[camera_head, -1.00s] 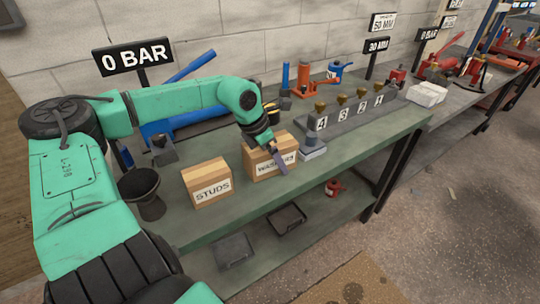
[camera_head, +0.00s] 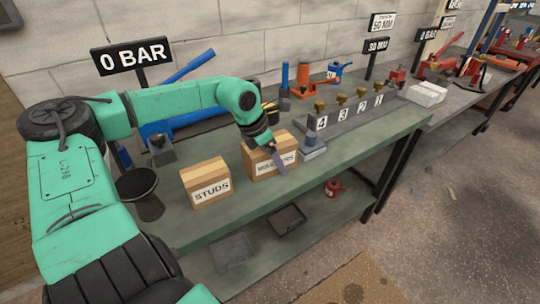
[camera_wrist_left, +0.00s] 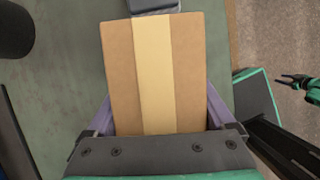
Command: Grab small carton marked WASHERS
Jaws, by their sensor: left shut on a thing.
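The small carton marked WASHERS (camera_head: 262,163) is a brown box with a pale tape strip, standing on the green bench beside the STUDS carton. My left gripper (camera_head: 276,158) comes down over it, with one finger across its front label. In the left wrist view the carton (camera_wrist_left: 153,70) fills the middle, its taped top towards the camera. The left gripper's purple fingers (camera_wrist_left: 158,125) lie along both its sides, shut on it. The carton seems still at bench level; I cannot tell whether it is clear of the top.
The STUDS carton (camera_head: 207,183) stands close on the left. A small grey block (camera_head: 313,147) is just right of the carton. A black cup (camera_head: 140,189) stands further left. A row of numbered brass fittings (camera_head: 348,108) lies behind right. The bench front (camera_head: 330,170) is clear.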

